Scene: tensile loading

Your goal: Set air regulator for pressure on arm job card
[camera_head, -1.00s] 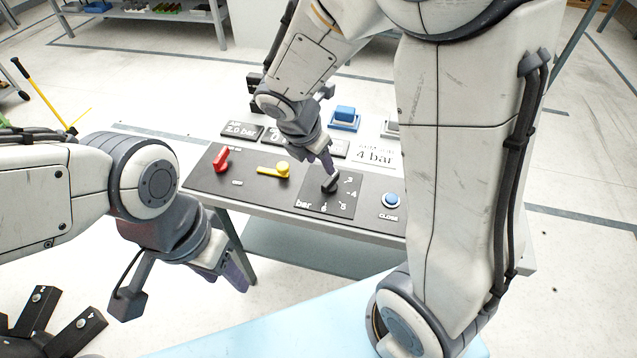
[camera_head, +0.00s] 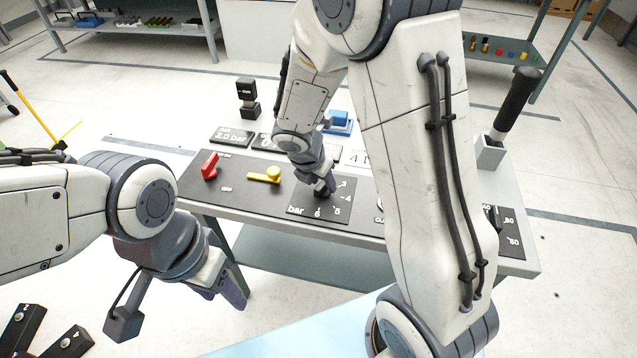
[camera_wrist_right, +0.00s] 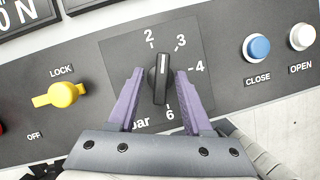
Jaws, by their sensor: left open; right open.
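The air regulator knob (camera_wrist_right: 160,88) is black with a white pointer line, on a dark plate (camera_wrist_right: 120,55) marked 2, 3, 4, 6 and bar. In the right wrist view the line points up, between 2 and 3. My right gripper (camera_wrist_right: 160,72) is open, with one purple finger on each side of the knob and small gaps visible. In the head view my right gripper (camera_head: 326,184) covers much of the knob. The white job card (camera_head: 358,157) behind the panel is mostly hidden by my right arm. My left gripper (camera_head: 222,284) is open and empty, left of the bench.
A yellow LOCK/OFF lever (camera_wrist_right: 58,95) sits left of the dial; a red lever (camera_head: 209,166) is further left. Blue CLOSE (camera_wrist_right: 257,46) and white OPEN (camera_wrist_right: 302,37) buttons sit right. A black-handled lever (camera_head: 515,100) stands at the bench's right end.

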